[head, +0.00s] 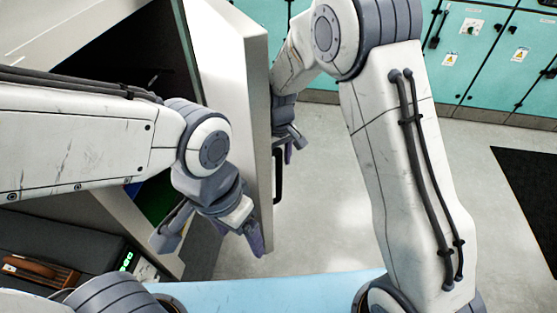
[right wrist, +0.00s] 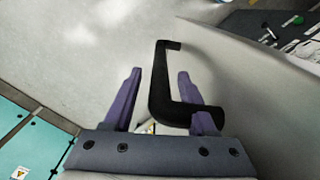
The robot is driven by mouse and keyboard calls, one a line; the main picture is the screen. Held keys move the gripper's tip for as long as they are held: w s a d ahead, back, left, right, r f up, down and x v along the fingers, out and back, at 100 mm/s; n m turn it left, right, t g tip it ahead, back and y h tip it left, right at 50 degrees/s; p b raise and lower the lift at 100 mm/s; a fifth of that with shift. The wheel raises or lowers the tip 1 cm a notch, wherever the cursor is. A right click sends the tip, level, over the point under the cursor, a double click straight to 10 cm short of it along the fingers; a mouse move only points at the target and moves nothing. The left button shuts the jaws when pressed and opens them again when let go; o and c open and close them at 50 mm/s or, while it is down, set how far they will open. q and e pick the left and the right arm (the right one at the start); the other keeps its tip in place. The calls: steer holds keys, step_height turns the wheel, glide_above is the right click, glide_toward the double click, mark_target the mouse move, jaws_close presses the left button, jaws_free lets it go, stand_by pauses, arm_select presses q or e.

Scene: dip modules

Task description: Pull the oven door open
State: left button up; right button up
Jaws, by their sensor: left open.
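The oven door (head: 236,70) is a white panel that stands swung well open, with the dark oven interior (head: 130,50) showing to its left. Its black handle (head: 278,176) is on the door's right-hand face. My right gripper (head: 289,148) is beside that face near the handle. In the right wrist view the handle (right wrist: 160,85) lies between the two spread purple fingers of this gripper (right wrist: 160,74), with gaps visible. My left gripper (head: 211,242) is open and empty by the door's inner side and lower edge. My left arm hides part of the oven and door.
Teal cabinets (head: 480,60) line the back. Grey floor (head: 325,200) is free right of the door, and a dark mat (head: 530,190) lies far right. A light blue surface (head: 270,295) is at the front. A brown object (head: 40,270) sits lower left.

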step_height(320, 180, up, 10)
steer(key=shift+r+b, duration=0.25)
steer(key=shift+b, duration=1)
steer(key=s+d+f+m+t+y, duration=0.25)
steer(key=s+d+m, duration=0.2)
steer(key=m, duration=1.35)
steer(key=w+a+f+m, duration=0.1)
steer(key=f+m, duration=0.2)
steer(key=m, duration=0.1)
steer(key=w+a+f+m+y, duration=0.1)
steer(key=w+a+f+m, duration=0.1)
steer(key=f+m, duration=0.2)
steer(key=w+a+f+m, duration=0.1)
steer(key=f+m, duration=0.2)
steer(key=m, duration=0.1)
steer(key=shift+w+a+f+b, duration=0.2)
steer(key=shift+f+b, duration=0.05)
steer(key=shift+b, duration=0.1)
steer(key=shift+c, duration=0.4)
jaws_close()
